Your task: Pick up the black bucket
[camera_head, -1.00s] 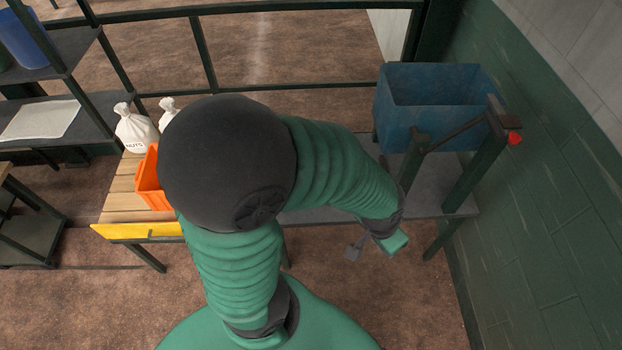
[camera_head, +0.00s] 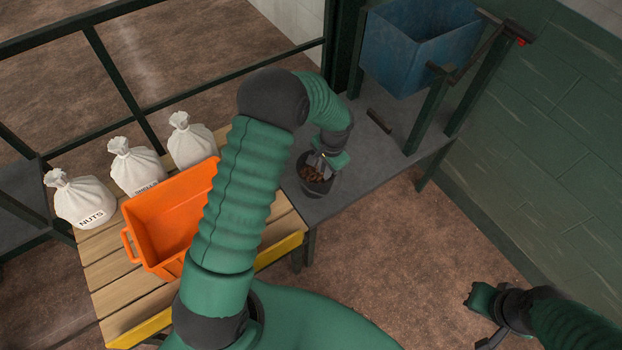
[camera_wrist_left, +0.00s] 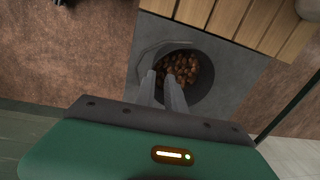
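The black bucket (camera_head: 318,187), holding brown nuts, stands on the grey table top below my left gripper (camera_head: 322,160). In the left wrist view the bucket (camera_wrist_left: 207,88) is seen from above, its thin handle lying to the left side of the rim. The two fingers of my left gripper (camera_wrist_left: 162,82) reach over the near left part of the bucket with a narrow gap between them. I see nothing gripped between them. My right gripper (camera_head: 490,338) is low at the bottom right, away from the bucket; its fingers are unclear.
An orange crate (camera_head: 150,225) stands on the wooden table left of my left arm, with white sacks (camera_head: 135,165) behind it. A blue bin (camera_head: 405,60) is on a stand at the back right. A dark bar (camera_head: 379,121) lies on the grey top.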

